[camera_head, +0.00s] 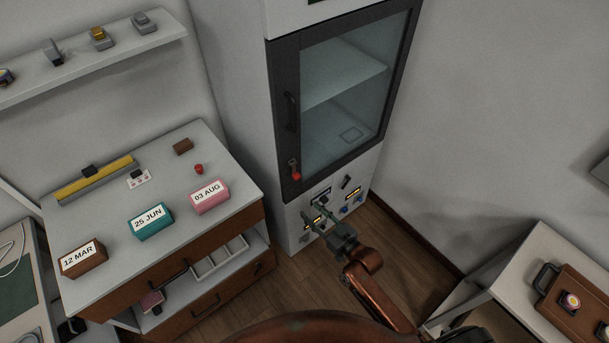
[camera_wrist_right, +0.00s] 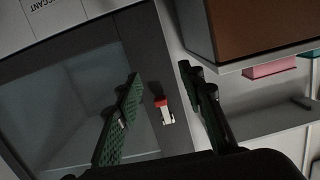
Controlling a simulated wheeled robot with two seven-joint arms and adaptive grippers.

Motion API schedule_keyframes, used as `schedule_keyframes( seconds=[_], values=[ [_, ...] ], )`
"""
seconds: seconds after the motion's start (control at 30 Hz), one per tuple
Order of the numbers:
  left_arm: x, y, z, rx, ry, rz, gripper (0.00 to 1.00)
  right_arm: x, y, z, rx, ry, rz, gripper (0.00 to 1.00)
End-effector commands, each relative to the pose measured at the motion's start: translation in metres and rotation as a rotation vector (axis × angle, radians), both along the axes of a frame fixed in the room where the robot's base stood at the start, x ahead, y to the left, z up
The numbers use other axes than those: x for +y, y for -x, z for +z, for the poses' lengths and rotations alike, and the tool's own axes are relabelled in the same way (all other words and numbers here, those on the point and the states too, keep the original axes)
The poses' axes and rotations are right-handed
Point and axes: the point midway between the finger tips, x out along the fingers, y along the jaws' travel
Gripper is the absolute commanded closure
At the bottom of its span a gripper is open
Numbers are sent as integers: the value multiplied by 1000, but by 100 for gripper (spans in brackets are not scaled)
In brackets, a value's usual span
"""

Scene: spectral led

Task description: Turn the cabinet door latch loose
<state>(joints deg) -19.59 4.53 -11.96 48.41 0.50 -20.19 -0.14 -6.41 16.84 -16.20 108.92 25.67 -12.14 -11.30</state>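The cabinet (camera_head: 283,120) has a dark-framed glass door with a dark handle (camera_head: 291,111) on its left side. The small latch with a red end (camera_head: 295,172) sits on the door frame below the handle. In the right wrist view the latch (camera_wrist_right: 165,112) shows as a red and pale piece on the dark frame. My right gripper (camera_head: 315,212) is in front of the cabinet's lower panel, below the latch in the picture. In the wrist view its green-padded fingers (camera_wrist_right: 160,78) are spread, with the latch seen between them and nothing held. My left gripper is out of view.
The lower panel holds knobs and yellow labels (camera_head: 353,193). A drawer unit (camera_head: 110,215) at the left carries date blocks (camera_head: 150,222). A wall shelf (camera_head: 100,60) is above it. A table with a brown case (camera_head: 580,300) stands at the right. Floor between is clear.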

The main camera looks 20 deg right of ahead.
Motion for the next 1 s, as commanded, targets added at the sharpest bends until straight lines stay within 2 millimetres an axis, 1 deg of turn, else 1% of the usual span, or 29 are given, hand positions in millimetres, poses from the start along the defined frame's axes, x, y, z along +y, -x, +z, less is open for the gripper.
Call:
schedule_keyframes(
  seconds=[0.03, 0.1, 0.2, 0.23, 0.37, 0.73, 0.87, 1.0],
  values=[
    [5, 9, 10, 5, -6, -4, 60, -3, -11, 32, -47, -6, -4, 64],
    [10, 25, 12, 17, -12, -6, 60, -7, -22, 53, -95, -15, -9, 64],
    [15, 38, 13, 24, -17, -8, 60, -10, -31, 71, -139, -24, -15, 64],
    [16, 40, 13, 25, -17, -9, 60, -11, -32, 74, -146, -25, -17, 64],
    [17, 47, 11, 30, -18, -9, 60, -9, -43, 77, -161, -29, -19, 64],
    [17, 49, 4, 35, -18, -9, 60, 10, -94, 75, -158, -30, -19, 64],
    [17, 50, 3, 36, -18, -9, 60, 13, -104, 75, -158, -28, -19, 64],
    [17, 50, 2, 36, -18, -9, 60, 15, -107, 75, -157, -28, -19, 64]
  ],
)
